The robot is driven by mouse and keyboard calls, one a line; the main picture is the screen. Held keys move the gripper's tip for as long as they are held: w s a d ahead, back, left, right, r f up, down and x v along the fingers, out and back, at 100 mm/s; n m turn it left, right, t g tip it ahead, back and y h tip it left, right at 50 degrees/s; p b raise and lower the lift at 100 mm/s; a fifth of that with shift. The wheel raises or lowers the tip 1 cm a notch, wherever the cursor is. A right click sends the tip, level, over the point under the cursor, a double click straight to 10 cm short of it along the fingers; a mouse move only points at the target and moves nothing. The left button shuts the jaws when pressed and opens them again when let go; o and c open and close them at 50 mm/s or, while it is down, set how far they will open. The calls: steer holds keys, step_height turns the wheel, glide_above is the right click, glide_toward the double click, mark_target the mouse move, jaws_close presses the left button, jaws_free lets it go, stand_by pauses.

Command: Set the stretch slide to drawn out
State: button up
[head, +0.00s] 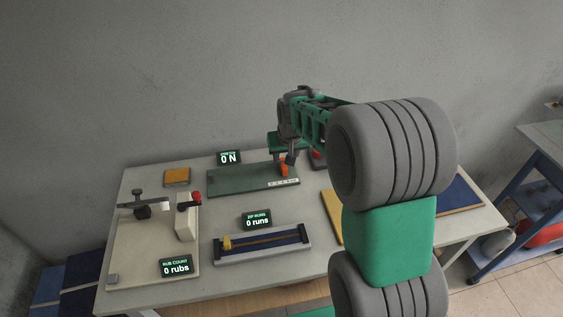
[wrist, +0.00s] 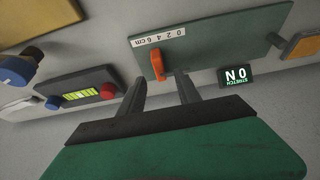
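The stretch slide is a green board (head: 235,181) at the back of the table; it also shows in the wrist view (wrist: 215,38). Its orange handle (head: 284,170) is near the board's right end in the head view. The stretch display (wrist: 236,75) reads 0 N. My gripper (wrist: 160,77) is open, its two fingers apart, with the handle's near end appearing between the fingertips. I cannot tell whether they touch it.
A blue slider track (head: 262,244) with a yellow tab lies in front. A beige fixture (head: 150,240) with a red-knobbed lever stands left. A grey box (wrist: 80,88) with red and blue buttons sits beside the board. A blue cart (head: 510,200) stands right of the table.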

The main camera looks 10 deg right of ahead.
mark_target(284, 165)
steer(key=p+x, duration=0.1)
steer(key=x, duration=0.6)
steer(key=shift+w+d+f, duration=0.15)
steer(key=shift+f, duration=0.1)
jaws_close()
stand_by(1.0)
